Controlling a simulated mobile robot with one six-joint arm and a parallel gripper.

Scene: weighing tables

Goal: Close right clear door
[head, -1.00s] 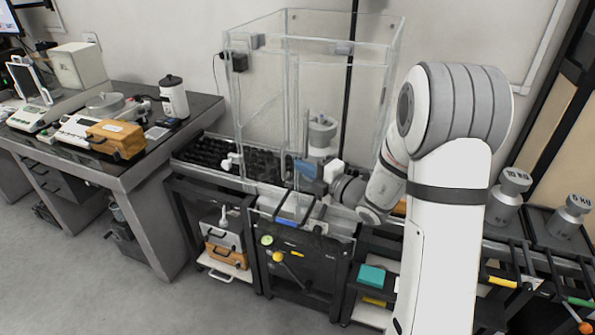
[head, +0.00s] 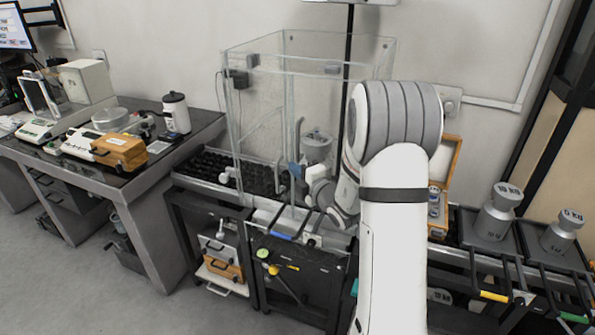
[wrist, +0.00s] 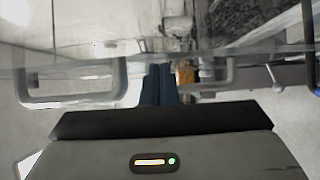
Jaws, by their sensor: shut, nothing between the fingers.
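A tall clear enclosure (head: 262,100) stands on the centre bench, with clear panels and thin frame edges. A grey upright handle (head: 298,138) shows near its front middle. Which panel is the right door, and how far open it stands, I cannot tell. My gripper (head: 294,170) is at the enclosure's front, low beside that handle, partly hidden by my wrist. In the wrist view its blue fingers (wrist: 159,84) are together and empty. A grey loop handle (wrist: 70,84) lies left of them and another handle (wrist: 208,74) right of them; contact with a panel is unclear.
A grey cylindrical weight (head: 317,145) stands behind clear panels. An open wooden case (head: 452,160) and large weights (head: 497,215) stand to the right. The left table (head: 100,178) holds scales and a white bottle (head: 176,113). Grey floor is free at front left.

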